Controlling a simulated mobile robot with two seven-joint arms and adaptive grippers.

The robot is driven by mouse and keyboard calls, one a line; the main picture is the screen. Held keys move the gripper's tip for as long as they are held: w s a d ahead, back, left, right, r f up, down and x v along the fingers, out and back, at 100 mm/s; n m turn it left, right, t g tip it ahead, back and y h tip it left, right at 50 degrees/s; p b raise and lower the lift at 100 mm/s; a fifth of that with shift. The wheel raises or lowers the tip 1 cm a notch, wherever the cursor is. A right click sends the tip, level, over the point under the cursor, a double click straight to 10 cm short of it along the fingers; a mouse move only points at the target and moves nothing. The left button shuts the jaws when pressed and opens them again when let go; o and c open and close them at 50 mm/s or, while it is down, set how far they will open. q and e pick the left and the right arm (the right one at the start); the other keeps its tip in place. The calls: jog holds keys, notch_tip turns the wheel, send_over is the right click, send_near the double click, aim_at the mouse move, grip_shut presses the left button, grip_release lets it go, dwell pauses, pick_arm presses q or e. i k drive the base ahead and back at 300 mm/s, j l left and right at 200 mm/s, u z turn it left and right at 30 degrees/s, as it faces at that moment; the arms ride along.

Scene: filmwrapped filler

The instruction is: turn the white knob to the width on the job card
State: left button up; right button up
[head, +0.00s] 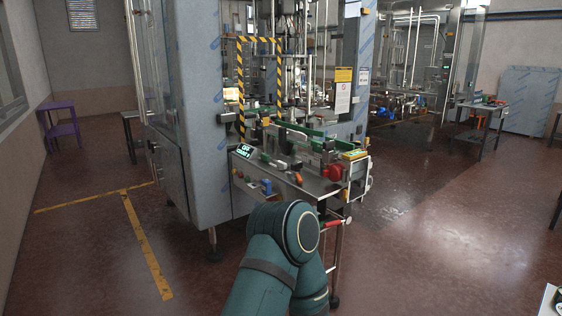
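I cannot pick out the white knob for certain. A small pale round piece (349,220) sits at the end of a short red bar (333,224) below the right end of the conveyor bench; whether it is the knob is too small to tell. A white printed sheet (343,98) hangs on the machine's grey front panel, perhaps the job card; its text is unreadable from here. One teal arm of mine rises at bottom centre and bends in front of the bench. Neither gripper shows.
The filling machine (207,120) stands ahead, with its conveyor bench (315,185) jutting out to the right. A green-lit display (244,150) and a red round part (333,173) are on the bench. A purple table (62,130) stands far left.

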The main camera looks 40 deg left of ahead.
aim_at(281, 165)
jog(key=i+j, duration=0.15)
jog(key=j, duration=0.25)
jog(key=i+j, duration=0.1)
jog(key=j, duration=0.3)
jog(key=i+j+z, duration=0.1)
jog(key=j, duration=0.3)
jog(key=i+j, duration=0.2)
jog(key=j, duration=0.2)
jog(key=i+j, duration=0.1)
jog(key=j, duration=0.35)
jog(key=i+j+z, duration=0.1)
jog(key=j, duration=0.3)
jog(key=i+j, duration=0.15)
jog(key=j, duration=0.25)
